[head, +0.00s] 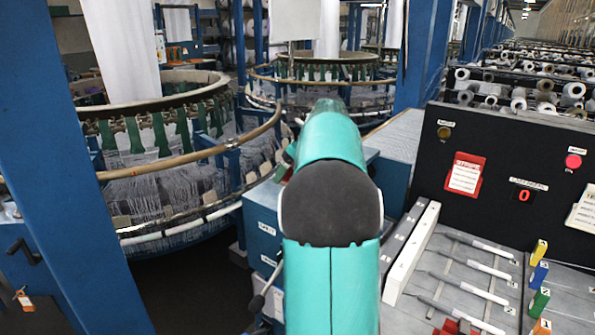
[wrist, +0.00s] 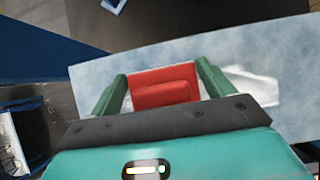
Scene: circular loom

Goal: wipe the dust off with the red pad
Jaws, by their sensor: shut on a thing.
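My gripper (wrist: 163,84) has its two green fingers closed on the sides of the red pad (wrist: 165,88) in the wrist view. The pad is over a pale blue-grey panel (wrist: 110,78) with cloudy whitish dust on it. A brighter white patch (wrist: 262,88) shows just right of the right finger, and a little white shows by the left finger. I cannot tell whether the pad touches the panel. In the head view my arm hides the gripper and the pad; a grey top (head: 398,137) beyond the arm may be the same panel.
A black control panel (head: 500,150) with a red card stands at the right. Below it, a grey bench (head: 560,300) carries several white-handled tools and coloured numbered blocks. Round looms (head: 170,200) with rails stand at the left, behind a blue post (head: 60,150).

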